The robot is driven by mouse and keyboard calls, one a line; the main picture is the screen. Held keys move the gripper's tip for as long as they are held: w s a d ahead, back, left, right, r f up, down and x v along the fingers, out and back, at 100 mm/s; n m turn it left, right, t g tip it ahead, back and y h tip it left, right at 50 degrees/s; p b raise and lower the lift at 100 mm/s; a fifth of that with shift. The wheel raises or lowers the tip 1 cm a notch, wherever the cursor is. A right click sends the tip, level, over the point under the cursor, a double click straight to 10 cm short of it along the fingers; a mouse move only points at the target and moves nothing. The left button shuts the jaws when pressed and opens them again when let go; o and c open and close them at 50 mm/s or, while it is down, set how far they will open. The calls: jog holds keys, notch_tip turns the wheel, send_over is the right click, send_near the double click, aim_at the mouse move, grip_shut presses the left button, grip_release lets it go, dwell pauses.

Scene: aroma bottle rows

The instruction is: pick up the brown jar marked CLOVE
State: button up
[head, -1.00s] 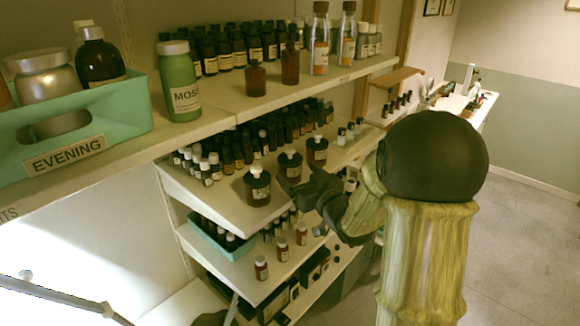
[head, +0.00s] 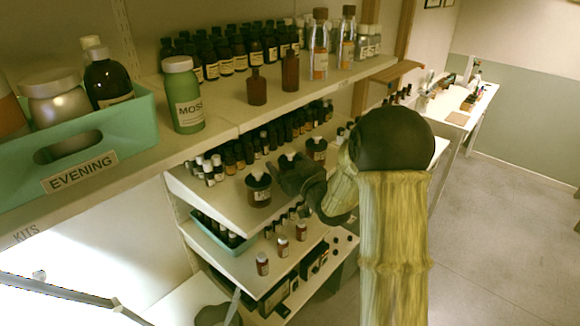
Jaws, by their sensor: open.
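Three dark brown jars with pale labels stand in a slanting row on the middle shelf in the head view: a front jar (head: 258,194), a middle jar (head: 287,158) and a rear jar (head: 317,152). Their labels are too small to read, so I cannot tell which one is marked CLOVE. My gripper (head: 282,172) is open and dark, and reaches in over the shelf from the right. Its fingers are close to the front and middle jars and hide most of the middle jar's body. I cannot tell whether they touch it.
Rows of small dark bottles (head: 245,150) stand behind the jars, with white-capped bottles (head: 208,171) to the left. An upper shelf (head: 230,115) overhangs them, holding a green MOSS jar (head: 184,95) and a teal EVENING crate (head: 125,160). Small bottles (head: 262,264) stand on the shelf below.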

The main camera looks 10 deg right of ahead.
jog(key=shift+w+a, duration=0.15)
jog(key=shift+w, duration=0.25)
jog(key=c, duration=1.2)
